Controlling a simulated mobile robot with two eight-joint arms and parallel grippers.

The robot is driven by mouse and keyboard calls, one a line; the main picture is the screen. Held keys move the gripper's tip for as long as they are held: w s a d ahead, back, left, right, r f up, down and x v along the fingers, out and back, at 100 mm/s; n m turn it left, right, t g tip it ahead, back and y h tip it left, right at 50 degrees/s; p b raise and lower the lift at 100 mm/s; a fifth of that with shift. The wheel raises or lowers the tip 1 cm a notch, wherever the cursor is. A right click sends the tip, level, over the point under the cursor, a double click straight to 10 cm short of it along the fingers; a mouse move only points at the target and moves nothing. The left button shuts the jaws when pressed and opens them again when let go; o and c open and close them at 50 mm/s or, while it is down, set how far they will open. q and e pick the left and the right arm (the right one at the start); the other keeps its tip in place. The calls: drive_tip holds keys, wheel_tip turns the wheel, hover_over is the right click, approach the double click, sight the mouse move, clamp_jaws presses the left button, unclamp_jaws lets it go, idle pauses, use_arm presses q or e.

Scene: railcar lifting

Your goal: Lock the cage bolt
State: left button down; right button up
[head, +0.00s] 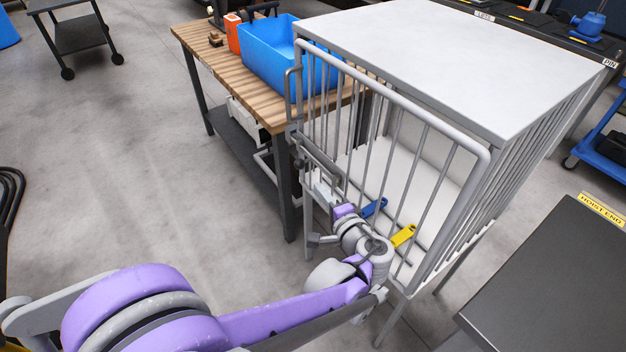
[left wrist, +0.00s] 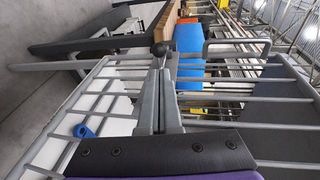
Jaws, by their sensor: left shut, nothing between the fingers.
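The grey cage (head: 465,62) has a barred front door (head: 425,118), which looks shut or nearly so. Its bolt (head: 322,160) is a grey bar on the door's left edge, below a loop handle (head: 292,95). In the left wrist view, a dark ball knob (left wrist: 159,50) shows just beyond the fingertips. My left gripper (head: 322,190) is shut and empty, just below the bolt; it also shows in the left wrist view (left wrist: 159,74). I cannot tell whether its tips touch the knob. The bolt's far end is unclear. My right gripper is not in view.
A wooden bench (head: 215,58) with a blue bin (head: 270,55) stands close left of the cage. A blue tag (head: 373,207) and a yellow tag (head: 403,235) lie inside the cage. A dark table (head: 555,270) is at the right.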

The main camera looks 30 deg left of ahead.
use_arm(q)
drive_tip(key=shift+v, duration=2.2)
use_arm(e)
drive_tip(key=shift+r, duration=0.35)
use_arm(q)
drive_tip(key=s+a+f+n+g+h, duration=0.2)
drive_tip(key=s+f+n+g+h, duration=0.15)
drive_tip(key=s+f+h, duration=0.55)
drive_tip(key=s+d+f+n+h, duration=0.2)
drive_tip(key=s+d+n+h, duration=0.15)
drive_tip(key=s+d, duration=0.6)
wheel_tip(320, 180, up, 17)
drive_tip(key=w+a+p, duration=0.1)
drive_tip(key=p, duration=1.4)
drive_tip(key=shift+a, duration=0.4)
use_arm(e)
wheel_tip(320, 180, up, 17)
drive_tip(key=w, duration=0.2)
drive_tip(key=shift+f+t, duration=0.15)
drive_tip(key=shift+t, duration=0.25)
